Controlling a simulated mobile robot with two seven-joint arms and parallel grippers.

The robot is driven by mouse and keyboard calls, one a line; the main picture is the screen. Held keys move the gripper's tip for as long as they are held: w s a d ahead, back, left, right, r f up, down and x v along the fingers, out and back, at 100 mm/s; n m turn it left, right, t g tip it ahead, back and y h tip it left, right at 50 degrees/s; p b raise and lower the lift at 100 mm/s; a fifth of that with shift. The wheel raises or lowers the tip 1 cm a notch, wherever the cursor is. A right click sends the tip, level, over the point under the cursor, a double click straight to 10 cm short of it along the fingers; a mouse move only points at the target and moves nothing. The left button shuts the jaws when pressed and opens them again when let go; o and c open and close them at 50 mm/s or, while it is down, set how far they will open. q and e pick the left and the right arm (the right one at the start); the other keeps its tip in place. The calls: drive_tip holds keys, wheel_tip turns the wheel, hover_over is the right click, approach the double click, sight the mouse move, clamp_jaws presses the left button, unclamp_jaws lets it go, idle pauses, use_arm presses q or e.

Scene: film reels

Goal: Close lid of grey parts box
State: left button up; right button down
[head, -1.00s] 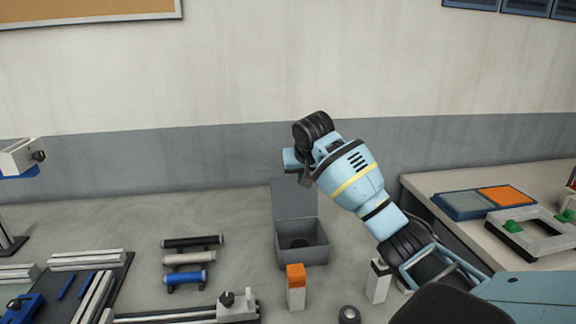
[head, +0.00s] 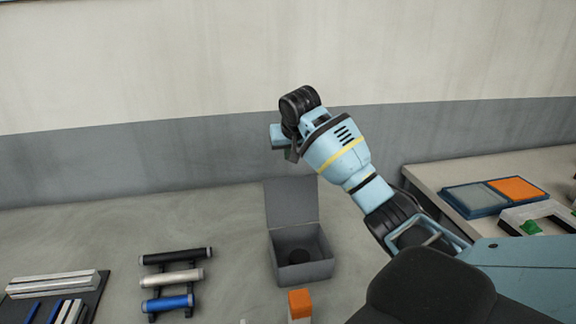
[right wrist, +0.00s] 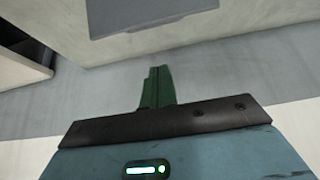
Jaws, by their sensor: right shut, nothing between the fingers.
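The grey parts box (head: 303,272) stands open on the table in the head view, with a round black thing (head: 300,256) inside. Its lid (head: 291,202) stands upright at the back edge. My right gripper (head: 292,154) is above and near the lid's top edge; whether it is in front of or behind the lid is unclear. In the right wrist view its green fingers (right wrist: 157,88) are shut with nothing between them. A grey panel (right wrist: 150,12) at the top there looks like the lid, apart from the fingers. My left gripper is out of view.
An orange-topped block (head: 300,303) stands in front of the box. A rack of black, white and blue rollers (head: 172,279) is to its left. The wall (head: 100,160) rises behind. A side table (head: 430,180) with coloured trays is on the right.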

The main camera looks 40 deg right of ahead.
sight(291, 199)
drive_tip(key=b+x, duration=0.2)
drive_tip(key=x, duration=0.8)
use_arm(q)
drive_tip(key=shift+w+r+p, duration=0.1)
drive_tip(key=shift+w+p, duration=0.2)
drive_tip(key=shift+p, duration=0.9)
use_arm(e)
drive_tip(key=s, duration=0.1)
drive_tip(key=s+a, duration=0.2)
drive_tip(key=shift+s+r, duration=0.2)
drive_tip(key=shift+r, duration=0.15)
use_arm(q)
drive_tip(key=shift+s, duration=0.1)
